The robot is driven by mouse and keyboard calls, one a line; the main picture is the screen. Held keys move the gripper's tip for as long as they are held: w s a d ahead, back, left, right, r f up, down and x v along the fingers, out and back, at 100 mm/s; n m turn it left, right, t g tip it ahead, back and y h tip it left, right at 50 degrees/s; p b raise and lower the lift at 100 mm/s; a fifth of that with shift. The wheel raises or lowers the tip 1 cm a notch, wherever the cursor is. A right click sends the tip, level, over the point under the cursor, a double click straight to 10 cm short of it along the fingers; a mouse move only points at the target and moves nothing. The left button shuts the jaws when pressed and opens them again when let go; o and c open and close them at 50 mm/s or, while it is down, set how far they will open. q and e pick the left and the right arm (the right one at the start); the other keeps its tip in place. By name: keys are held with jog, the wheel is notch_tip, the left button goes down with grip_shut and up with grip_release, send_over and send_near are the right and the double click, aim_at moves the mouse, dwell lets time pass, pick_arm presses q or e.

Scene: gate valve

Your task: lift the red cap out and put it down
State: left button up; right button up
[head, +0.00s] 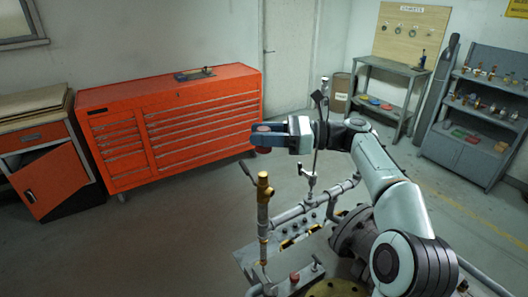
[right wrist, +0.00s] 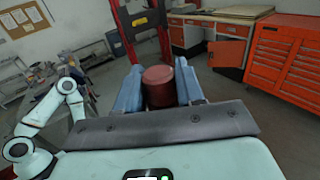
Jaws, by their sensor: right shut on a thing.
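The red cap (right wrist: 158,86) is a short dark-red cylinder. It sits between the two blue fingers of my right gripper in the right wrist view. In the head view my right gripper (head: 266,138) is shut on the cap, and the cap's top (head: 262,128) shows between the fingers. The gripper holds it in the air, above and beyond the brass valve stem (head: 264,190) on the pipe rig. The cap touches nothing but the fingers. My left gripper cannot be made out in either view.
The pipe rig stands on a grey bench (head: 248,262) with a small red knob (head: 295,277). An upright metal rod (head: 318,150) rises close to my right gripper. An orange tool cabinet (head: 180,122) stands behind. Shelves (head: 475,115) stand at the right. Floor is clear at the left.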

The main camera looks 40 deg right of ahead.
aim_at(260, 127)
jog(key=r, duration=0.5)
jog(key=w+r, duration=0.1)
jog(key=r, duration=0.1)
jog(key=shift+w+a+r, duration=0.1)
jog(key=shift+r, duration=0.2)
jog(key=r, duration=0.1)
jog(key=s+r, duration=0.1)
jog(key=r, duration=0.1)
jog(key=shift+s, duration=0.2)
jog(key=shift+w+r, duration=0.35)
jog(key=shift+s, duration=0.15)
